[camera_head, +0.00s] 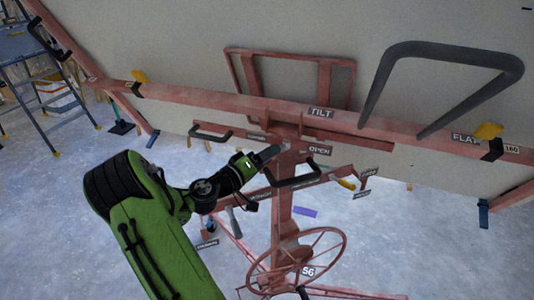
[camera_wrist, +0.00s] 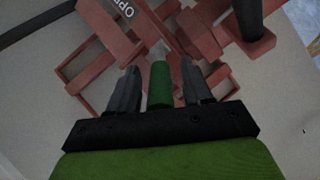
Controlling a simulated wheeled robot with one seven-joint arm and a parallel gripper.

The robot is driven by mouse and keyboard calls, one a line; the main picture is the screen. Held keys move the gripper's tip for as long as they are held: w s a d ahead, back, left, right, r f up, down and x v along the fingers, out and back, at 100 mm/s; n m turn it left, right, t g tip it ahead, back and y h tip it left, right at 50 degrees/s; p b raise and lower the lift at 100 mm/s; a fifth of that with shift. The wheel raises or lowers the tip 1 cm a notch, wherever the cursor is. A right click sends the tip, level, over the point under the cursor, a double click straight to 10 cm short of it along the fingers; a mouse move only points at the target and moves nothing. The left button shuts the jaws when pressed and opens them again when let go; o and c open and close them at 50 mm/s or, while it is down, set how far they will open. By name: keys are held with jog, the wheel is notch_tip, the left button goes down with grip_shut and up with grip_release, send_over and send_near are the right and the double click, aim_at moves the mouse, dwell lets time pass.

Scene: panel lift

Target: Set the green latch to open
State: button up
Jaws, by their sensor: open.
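The green latch (camera_wrist: 160,86) shows in the wrist view as a short green grip with a pale metal tip. My gripper (camera_wrist: 160,68) is open, with one dark finger on each side of the latch and small gaps visible. In the head view my gripper (camera_head: 270,153) reaches the red mast just left of the "OPEN" label (camera_head: 320,150). The latch is hidden there behind my gripper. The label also shows, partly cut off and tilted, in the wrist view (camera_wrist: 124,8).
The red lift frame (camera_head: 200,97) carries a large grey panel (camera_head: 180,40). A black handle (camera_head: 293,178) is close to the right of my gripper, and a spoked wheel (camera_head: 309,258) is below. A dark bar loop (camera_head: 447,55) stands upper right. A ladder (camera_head: 35,95) is at left.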

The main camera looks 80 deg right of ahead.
jog(key=shift+d, duration=0.15)
grip_shut()
